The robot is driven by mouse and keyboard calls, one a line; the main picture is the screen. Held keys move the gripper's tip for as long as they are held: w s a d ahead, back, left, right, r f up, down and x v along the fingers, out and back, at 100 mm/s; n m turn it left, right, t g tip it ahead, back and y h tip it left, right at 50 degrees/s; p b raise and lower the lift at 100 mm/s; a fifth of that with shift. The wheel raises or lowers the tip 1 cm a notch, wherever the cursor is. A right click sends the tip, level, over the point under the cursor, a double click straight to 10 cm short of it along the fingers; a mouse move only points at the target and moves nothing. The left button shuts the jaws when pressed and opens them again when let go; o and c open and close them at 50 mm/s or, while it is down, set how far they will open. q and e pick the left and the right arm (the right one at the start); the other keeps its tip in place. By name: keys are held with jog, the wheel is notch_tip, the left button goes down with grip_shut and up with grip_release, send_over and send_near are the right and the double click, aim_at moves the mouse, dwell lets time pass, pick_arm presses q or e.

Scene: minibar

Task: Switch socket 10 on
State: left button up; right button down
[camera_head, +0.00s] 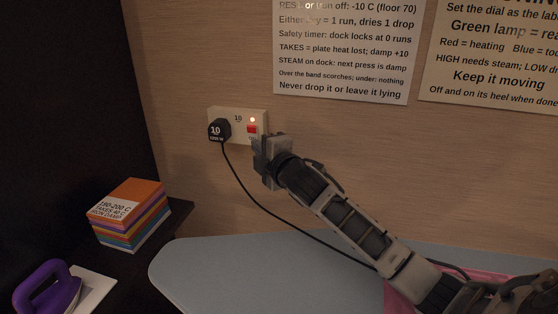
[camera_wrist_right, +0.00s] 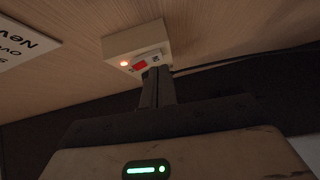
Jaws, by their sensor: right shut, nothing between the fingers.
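Socket 10 (camera_head: 239,117) is a cream wall box on the wood wall, marked "10". A black plug (camera_head: 219,130), also marked 10, sits in its left part. A red switch (camera_head: 252,129) is on its right part, with a small lit lamp (camera_head: 252,119) above it. My right gripper (camera_head: 258,147) is shut and empty, its tips close to the lower right of the switch. In the right wrist view the shut fingers (camera_wrist_right: 158,86) point at the socket (camera_wrist_right: 137,42); whether they touch it I cannot tell. My left gripper is not in view.
A black cord (camera_head: 255,202) hangs from the plug behind my right arm. A grey-blue ironing board (camera_head: 220,270) lies below. A colourful stack (camera_head: 130,215) and a purple iron (camera_head: 47,288) are at left. Printed notices (camera_head: 345,50) hang above.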

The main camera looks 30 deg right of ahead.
jog(key=s+p, duration=0.3)
jog(key=s, duration=1.1)
jog(key=shift+a+r, duration=0.4)
jog(key=shift+r, duration=0.05)
